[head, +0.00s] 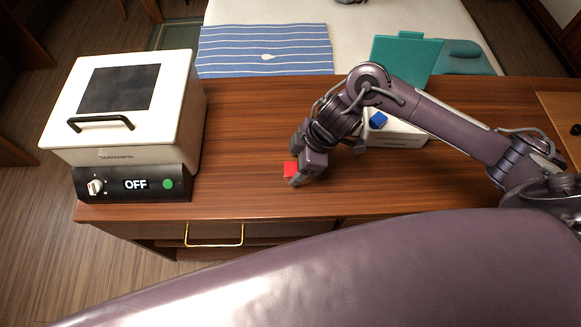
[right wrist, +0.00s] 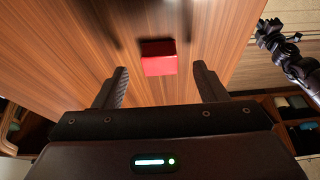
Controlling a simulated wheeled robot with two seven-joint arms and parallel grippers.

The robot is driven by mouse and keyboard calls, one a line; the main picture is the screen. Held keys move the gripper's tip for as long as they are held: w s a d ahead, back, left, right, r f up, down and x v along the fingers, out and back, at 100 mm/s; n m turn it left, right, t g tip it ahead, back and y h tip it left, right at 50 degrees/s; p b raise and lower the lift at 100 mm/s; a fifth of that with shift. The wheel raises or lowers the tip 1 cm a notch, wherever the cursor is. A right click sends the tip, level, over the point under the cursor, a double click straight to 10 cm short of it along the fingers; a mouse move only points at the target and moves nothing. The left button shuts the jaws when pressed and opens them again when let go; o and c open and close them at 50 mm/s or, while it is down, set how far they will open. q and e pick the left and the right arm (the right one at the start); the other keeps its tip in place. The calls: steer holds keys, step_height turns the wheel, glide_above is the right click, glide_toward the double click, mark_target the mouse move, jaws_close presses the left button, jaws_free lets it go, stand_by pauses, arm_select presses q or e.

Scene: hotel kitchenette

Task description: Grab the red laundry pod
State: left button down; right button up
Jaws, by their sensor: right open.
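The red laundry pod (head: 290,169) is a small red block on the wooden counter. My right gripper (head: 297,181) is right beside it in the head view and partly covers it. In the right wrist view the pod (right wrist: 158,58) lies just beyond the open fingertips of my right gripper (right wrist: 160,80), roughly centred between them. The right gripper is open and holds nothing.
A white appliance (head: 125,110) with an OFF display stands on the counter's left. Behind my right arm is a white box (head: 401,132) with a blue block (head: 378,119) and a raised teal lid (head: 407,60). A striped blue cloth (head: 265,48) lies at the back.

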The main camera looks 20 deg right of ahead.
mark_target(290, 168)
steer(key=shift+a+f, duration=0.3)
steer(key=shift+f, duration=0.35)
steer(key=shift+w+a+f, duration=0.1)
steer(key=shift+w+f, duration=0.05)
steer(key=shift+f, duration=0.2)
steer(key=c, duration=1)
arm_select(q)
steer(key=shift+w, duration=0.7)
arm_select(e)
steer(key=shift+c, duration=0.2)
